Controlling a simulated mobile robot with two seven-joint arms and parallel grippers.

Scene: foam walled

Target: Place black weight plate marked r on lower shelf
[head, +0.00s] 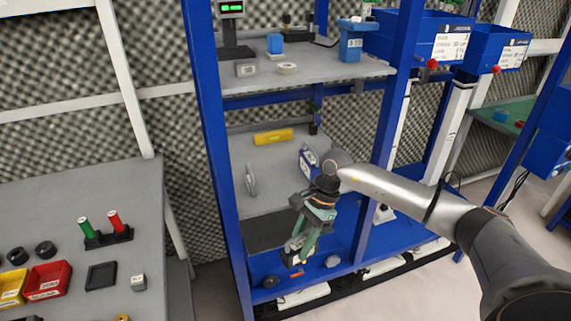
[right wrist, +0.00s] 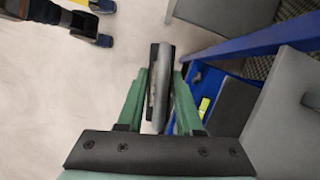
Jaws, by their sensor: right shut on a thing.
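My right gripper (head: 298,252) is in front of the blue rack, just above its lower shelf (head: 345,240). In the right wrist view its green fingers (right wrist: 160,95) are shut on a disc-shaped plate (right wrist: 160,85), seen nearly edge-on and looking dark and grey. I take it as the black weight plate; its r mark cannot be read. In the head view the fingers hide most of it. A small black round thing (head: 270,282) lies at the lower shelf's front left. My left gripper is not in view.
Blue rack posts (head: 222,150) stand on both sides of the opening. A grey round thing (head: 333,262) is on the lower shelf. A table (head: 85,205) stands at left.

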